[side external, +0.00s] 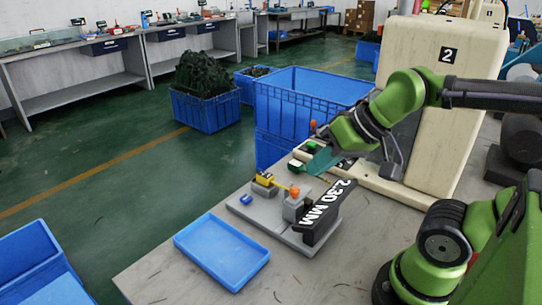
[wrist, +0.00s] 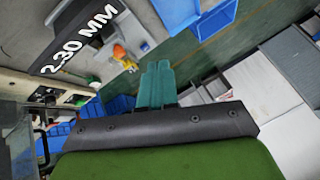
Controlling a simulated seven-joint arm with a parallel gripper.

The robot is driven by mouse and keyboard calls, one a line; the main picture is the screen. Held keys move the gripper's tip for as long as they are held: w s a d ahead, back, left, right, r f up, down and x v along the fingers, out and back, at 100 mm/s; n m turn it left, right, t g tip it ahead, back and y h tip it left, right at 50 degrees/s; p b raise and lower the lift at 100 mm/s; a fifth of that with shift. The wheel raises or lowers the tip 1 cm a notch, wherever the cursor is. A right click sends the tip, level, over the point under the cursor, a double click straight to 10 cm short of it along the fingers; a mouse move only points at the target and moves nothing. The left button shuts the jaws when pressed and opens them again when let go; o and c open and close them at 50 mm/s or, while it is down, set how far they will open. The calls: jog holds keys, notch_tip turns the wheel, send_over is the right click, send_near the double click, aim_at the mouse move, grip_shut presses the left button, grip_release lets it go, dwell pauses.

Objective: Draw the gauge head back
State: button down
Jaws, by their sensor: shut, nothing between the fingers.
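The gauge stands on a grey base plate (side external: 262,226) on the bench. Its black display (side external: 322,215) reads 2.30 MM and also shows in the wrist view (wrist: 76,42). An orange knob (side external: 295,191) sits at a grey block (side external: 294,209), with a yellow part (side external: 264,178) to its left; the knob shows in the wrist view (wrist: 119,52). I cannot tell exactly which piece is the head. My gripper (side external: 313,170) has teal fingers, shut and empty, above and behind the display, apart from the knob. The fingers also show in the wrist view (wrist: 157,68).
A small blue piece (side external: 245,199) lies on the plate's left. A blue tray (side external: 222,250) lies in front. Behind stand a second fixture with an orange knob (side external: 313,125), a blue crate (side external: 310,95) and a cream machine marked 2 (side external: 446,80). The front bench is mostly clear.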

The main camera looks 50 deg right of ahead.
jog(key=c, duration=1.8)
grip_release()
jog(key=shift+c, duration=0.2)
jog(key=shift+o, duration=1.1)
jog(key=shift+f, duration=0.1)
jog(key=o, duration=0.7)
jog(key=shift+g+h, duration=0.3)
jog(key=shift+g, duration=0.6)
jog(key=w, duration=0.1)
jog(key=w+d, duration=0.1)
jog(key=w, duration=0.1)
jog(key=shift+w+d+f, duration=0.2)
jog(key=shift+w+d, duration=0.15)
notch_tip(320, 180, up, 2)
jog(key=n+g+h, duration=0.1)
jog(key=g, duration=0.4)
send_over(294, 188)
notch_tip(294, 188, down, 16)
grip_shut()
